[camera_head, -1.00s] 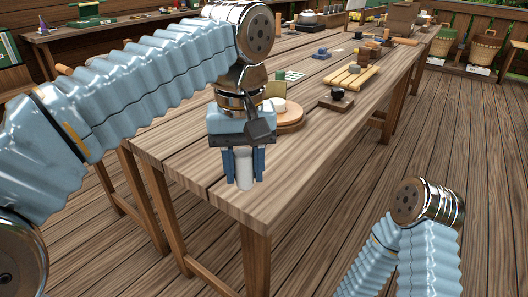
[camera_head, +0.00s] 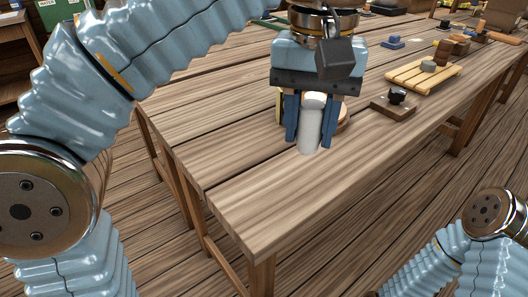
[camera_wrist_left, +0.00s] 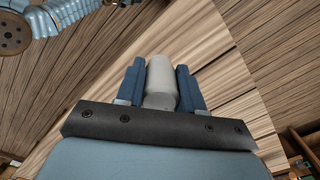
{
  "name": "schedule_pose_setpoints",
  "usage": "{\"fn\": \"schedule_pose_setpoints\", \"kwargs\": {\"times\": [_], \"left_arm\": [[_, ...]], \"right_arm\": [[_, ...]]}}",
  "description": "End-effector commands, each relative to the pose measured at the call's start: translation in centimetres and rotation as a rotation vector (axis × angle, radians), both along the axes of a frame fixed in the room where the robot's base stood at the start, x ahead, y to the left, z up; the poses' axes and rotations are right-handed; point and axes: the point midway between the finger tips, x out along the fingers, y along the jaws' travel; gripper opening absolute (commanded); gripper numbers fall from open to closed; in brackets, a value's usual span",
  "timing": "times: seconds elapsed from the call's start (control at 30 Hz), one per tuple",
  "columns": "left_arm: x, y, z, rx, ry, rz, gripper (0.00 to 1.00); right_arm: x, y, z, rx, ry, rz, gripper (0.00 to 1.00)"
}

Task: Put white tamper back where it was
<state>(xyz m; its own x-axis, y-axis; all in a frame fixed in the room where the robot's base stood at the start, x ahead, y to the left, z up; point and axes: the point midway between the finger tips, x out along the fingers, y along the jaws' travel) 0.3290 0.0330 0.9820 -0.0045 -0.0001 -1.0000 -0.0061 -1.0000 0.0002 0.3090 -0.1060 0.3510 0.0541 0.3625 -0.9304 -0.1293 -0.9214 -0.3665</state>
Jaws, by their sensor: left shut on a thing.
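The white tamper (camera_head: 309,128) is a pale, roughly cylindrical piece between the blue fingers of my left gripper (camera_head: 310,135). My left gripper is shut on it and holds it upright over the near part of the wooden table. Whether its lower end touches the table is hard to tell. The left wrist view also shows the tamper (camera_wrist_left: 161,82) between the fingers of the gripper (camera_wrist_left: 161,88). My right arm shows at the lower right, but its gripper is out of view.
The wooden table (camera_head: 260,205) is bare at its near end. A round wooden piece (camera_head: 343,115) is partly hidden behind my left gripper. Farther right are a dark-knobbed block (camera_head: 394,104), a slatted wooden rack (camera_head: 421,75) and a small blue block (camera_head: 393,42).

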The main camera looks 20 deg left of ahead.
Motion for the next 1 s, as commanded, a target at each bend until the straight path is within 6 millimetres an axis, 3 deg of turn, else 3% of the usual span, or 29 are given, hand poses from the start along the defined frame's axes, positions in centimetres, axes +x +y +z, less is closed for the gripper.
{"fn": "schedule_pose_setpoints", "kwargs": {"times": [0.03,0.2,0.4,0.63,0.8,1.0], "left_arm": [[0.8,1.1,-1.0,0.000,0.001,0.008,0.07],[3.5,4.3,-2.7,0.000,0.002,0.007,0.07],[5.5,6.7,-6.4,0.001,0.002,0.002,0.07],[6.5,7.9,-8.2,0.000,0.000,0.002,0.07],[6.7,8.1,-11.0,0.001,0.002,-0.001,0.07],[6.7,8.1,-11.6,0.000,0.000,0.001,0.07]], "right_arm": [[0.0,0.0,-0.9,-0.001,0.001,-0.001,0.66],[0.0,-0.1,-1.1,-0.001,0.000,-0.002,0.66],[0.0,-0.1,-2.3,-0.002,0.000,-0.004,0.66],[0.0,-0.1,-2.6,-0.003,0.000,-0.004,0.66],[0.0,-0.1,-3.4,-0.004,0.000,-0.006,0.66],[0.0,-0.2,-3.4,-0.004,0.000,-0.007,0.66]]}}
